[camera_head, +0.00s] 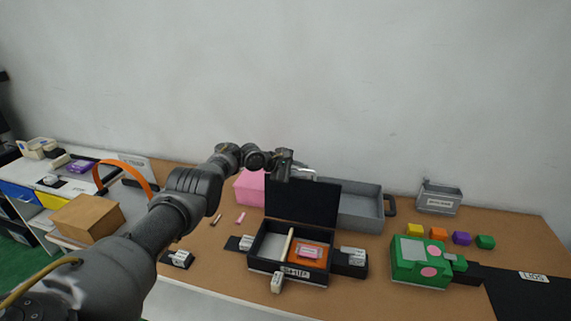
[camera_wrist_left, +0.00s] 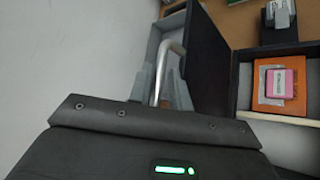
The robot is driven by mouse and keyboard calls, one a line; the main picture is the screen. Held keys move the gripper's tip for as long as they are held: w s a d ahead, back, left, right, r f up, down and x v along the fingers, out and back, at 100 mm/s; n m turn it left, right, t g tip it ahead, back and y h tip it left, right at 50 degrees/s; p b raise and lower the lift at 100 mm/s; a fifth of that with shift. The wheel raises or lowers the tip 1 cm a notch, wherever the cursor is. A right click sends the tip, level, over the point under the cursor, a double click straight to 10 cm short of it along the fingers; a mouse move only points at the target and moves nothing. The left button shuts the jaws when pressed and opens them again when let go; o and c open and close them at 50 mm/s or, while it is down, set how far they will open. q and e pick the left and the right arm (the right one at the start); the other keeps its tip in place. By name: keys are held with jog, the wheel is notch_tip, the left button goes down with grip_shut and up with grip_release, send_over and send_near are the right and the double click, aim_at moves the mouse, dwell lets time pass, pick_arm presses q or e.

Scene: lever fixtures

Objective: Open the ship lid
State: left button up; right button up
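The box (camera_head: 262,267) with a dark rim and a front label too small to read surely stands mid-table. Its black lid (camera_head: 302,201) stands about upright at the back edge, so the inside shows. Inside are an orange piece with a pink block (camera_head: 309,252) and a pale stick. My left gripper (camera_head: 284,168) is at the lid's top edge. In the left wrist view its fingers (camera_wrist_left: 162,88) are on either side of a bent metal bar (camera_wrist_left: 168,62), beside the dark lid (camera_wrist_left: 207,72). Whether they clamp the bar is unclear. My right gripper is out of view.
A grey tray (camera_head: 361,205) and a pink block (camera_head: 249,188) stand behind the box. A green device (camera_head: 419,262) and small coloured blocks (camera_head: 438,233) are at right. A cardboard box (camera_head: 86,218) is at left. White-labelled pieces surround the box.

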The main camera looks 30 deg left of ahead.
pick_arm(q)
jog(key=r+p, duration=0.1)
jog(key=s+a+p, duration=0.1)
jog(key=p, duration=0.1)
jog(key=shift+s+a+r, duration=0.15)
jog(key=shift+s+r, duration=0.05)
jog(key=shift+r, duration=0.2)
jog(key=v, duration=0.7)
jog(key=shift+s+a+f+p, duration=0.2)
jog(key=shift+s+a+p, duration=0.05)
jog(key=shift+s+p, duration=0.1)
